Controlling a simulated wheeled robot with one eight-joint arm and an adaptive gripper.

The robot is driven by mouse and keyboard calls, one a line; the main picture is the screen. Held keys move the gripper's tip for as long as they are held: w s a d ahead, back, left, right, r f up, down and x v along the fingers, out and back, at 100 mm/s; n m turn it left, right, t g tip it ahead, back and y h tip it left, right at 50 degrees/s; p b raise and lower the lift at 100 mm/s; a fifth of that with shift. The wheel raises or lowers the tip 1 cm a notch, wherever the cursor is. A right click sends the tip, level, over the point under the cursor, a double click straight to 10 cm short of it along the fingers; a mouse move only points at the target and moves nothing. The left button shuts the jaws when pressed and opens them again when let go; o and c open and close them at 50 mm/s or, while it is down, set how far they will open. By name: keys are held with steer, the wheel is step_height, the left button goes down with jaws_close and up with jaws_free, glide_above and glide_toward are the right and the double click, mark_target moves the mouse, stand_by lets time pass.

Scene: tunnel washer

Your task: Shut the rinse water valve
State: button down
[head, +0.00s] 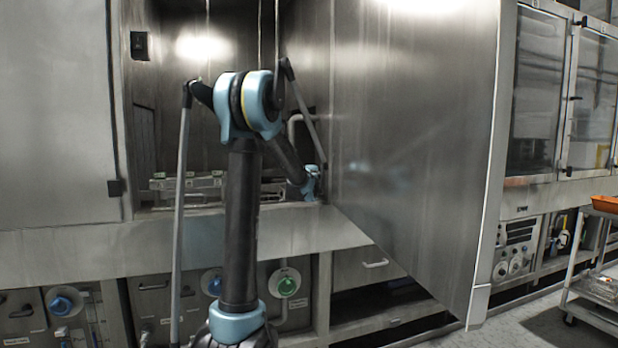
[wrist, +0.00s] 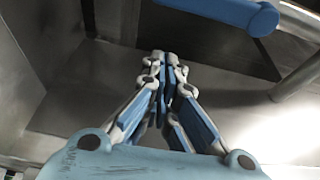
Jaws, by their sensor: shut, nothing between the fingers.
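A blue bar with a rounded end (wrist: 222,12), which looks like a valve handle, crosses the top of the wrist view. My gripper (wrist: 166,58) is shut and empty below and left of it in that view, with a visible gap in the picture. In the head view my arm reaches into the open washer chamber, and my gripper (head: 312,182) is small and partly hidden near the right inner wall. The handle cannot be made out clearly there. A curved grey pipe (head: 294,122) stands just above the gripper.
A large open steel door (head: 410,150) stands right of the chamber. A metal rack (head: 188,185) lies inside. Blue (head: 64,301) and green (head: 287,284) knobs sit on the lower panels. A cart (head: 598,290) with an orange tray stands far right.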

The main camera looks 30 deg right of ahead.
steer(key=shift+w+a, duration=0.4)
steer(key=shift+a, duration=0.5)
steer(key=shift+w+a, duration=0.4)
steer(key=shift+a, duration=0.45)
steer(key=shift+d, duration=0.1)
